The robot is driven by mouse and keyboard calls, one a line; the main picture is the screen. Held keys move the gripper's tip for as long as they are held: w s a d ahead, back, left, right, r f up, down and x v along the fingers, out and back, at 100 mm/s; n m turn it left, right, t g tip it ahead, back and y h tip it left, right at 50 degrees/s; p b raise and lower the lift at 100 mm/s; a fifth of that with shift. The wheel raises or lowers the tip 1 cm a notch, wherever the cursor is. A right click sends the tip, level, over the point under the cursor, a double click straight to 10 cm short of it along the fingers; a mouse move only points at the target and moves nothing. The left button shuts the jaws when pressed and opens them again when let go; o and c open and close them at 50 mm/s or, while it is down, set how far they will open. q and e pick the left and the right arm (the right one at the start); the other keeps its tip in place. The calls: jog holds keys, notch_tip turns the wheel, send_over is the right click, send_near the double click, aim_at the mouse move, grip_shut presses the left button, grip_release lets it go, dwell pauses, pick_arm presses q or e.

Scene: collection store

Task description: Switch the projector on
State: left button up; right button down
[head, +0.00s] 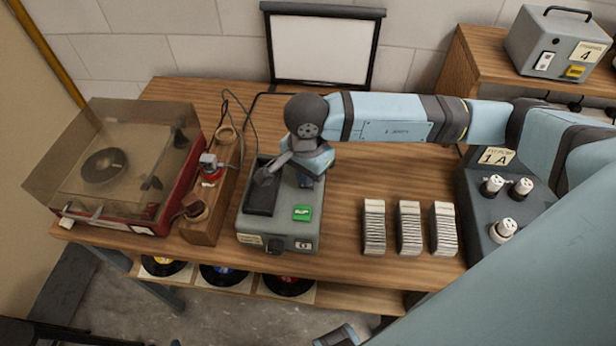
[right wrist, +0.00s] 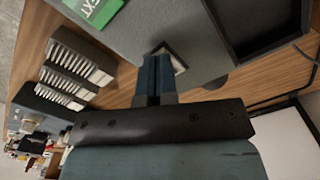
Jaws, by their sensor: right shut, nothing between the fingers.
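The projector (head: 278,228) is a grey box on the wooden table, with a dark recess (head: 262,198) in its top and a green button (head: 302,213) near its front right. In the right wrist view the green button (right wrist: 95,10) and the recess (right wrist: 275,25) show again. My right gripper (head: 306,182) points down at the projector's back right part. Its shut, empty fingers (right wrist: 155,75) are close to a pale-framed patch (right wrist: 172,58) on the projector. The fingers partly hide that patch, and I cannot tell whether they touch it.
A record player (head: 120,165) with a tinted lid and a wooden stand (head: 205,225) are to the left. Slide stacks (head: 410,228) and a grey unit with white knobs (head: 482,225) are to the right. A screen (head: 320,50) stands behind. Cables run behind the projector.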

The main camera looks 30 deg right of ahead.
jog(key=shift+f, duration=0.3)
jog(key=shift+r, duration=0.85)
jog(key=shift+r+p, duration=1)
jog(key=shift+r, duration=1.65)
